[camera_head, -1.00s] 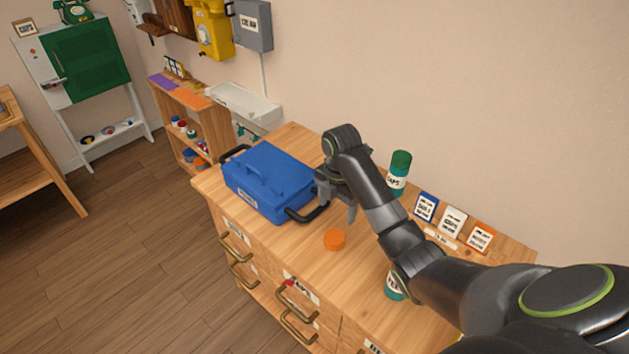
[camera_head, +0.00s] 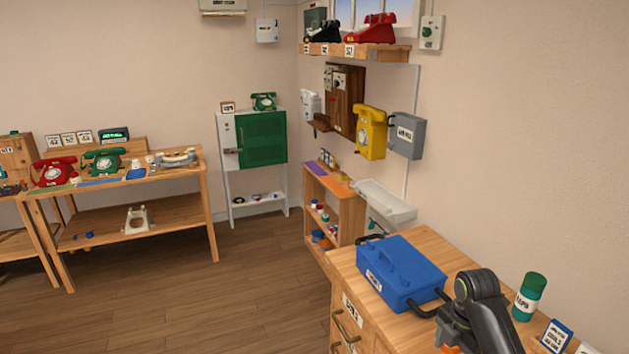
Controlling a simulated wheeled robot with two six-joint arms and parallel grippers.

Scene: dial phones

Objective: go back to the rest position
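My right gripper (camera_head: 455,335) is at the bottom of the head view, above the wooden drawer cabinet (camera_head: 440,245). It is just beyond the near right corner of a blue case (camera_head: 402,272) with dark side handles. The spread of its fingers is hard to make out. A bit of an orange round piece (camera_head: 450,349) shows just below it, partly hidden. My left gripper is not in view.
A green-capped jar (camera_head: 529,298) and a small blue card (camera_head: 556,337) stand right of the arm. A yellow wall phone (camera_head: 370,132) hangs beyond the cabinet. Benches with red (camera_head: 54,171) and green phones (camera_head: 104,161) stand at left. The floor (camera_head: 200,300) between is clear.

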